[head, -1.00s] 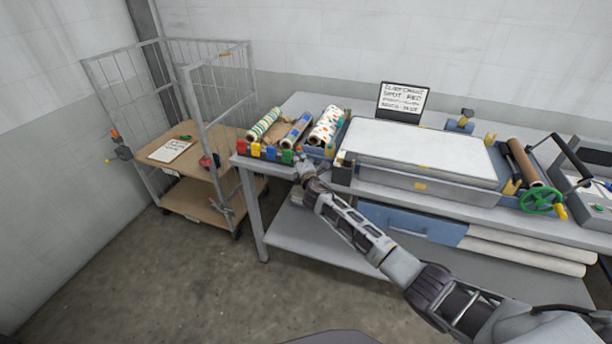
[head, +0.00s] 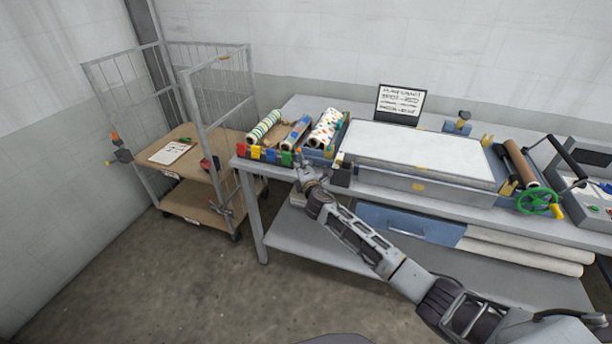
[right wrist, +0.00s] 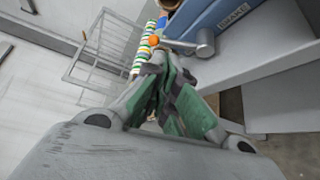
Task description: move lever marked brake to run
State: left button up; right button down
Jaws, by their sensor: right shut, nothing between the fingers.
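The brake lever (right wrist: 182,45) is a grey bar with an orange knob on a round grey hub. It sits on the blue end panel of the press, beside a plate reading BRAKE (right wrist: 234,13). In the right wrist view the bar runs left from the hub to the knob. In the head view the small orange knob (head: 298,151) shows just above my right gripper (head: 303,167), at the press's left end. My right gripper, with green fingers (right wrist: 160,80), is shut and empty. Its tips are close to the knob; I cannot tell whether they touch. My left gripper is out of view.
A row of coloured blocks (head: 262,153) and patterned rolls (head: 265,126) lie left of the press bed (head: 420,152). A wire-sided trolley (head: 215,170) stands at left. A green handwheel (head: 537,202) is at the press's right. The floor in front is clear.

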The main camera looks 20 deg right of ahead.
jog(key=s+r, duration=0.1)
jog(key=s, duration=0.5)
jog(key=shift+s+a+r, duration=0.15)
jog(key=shift+s+r, duration=0.05)
jog(key=shift+r, duration=0.1)
dwell(0.8)
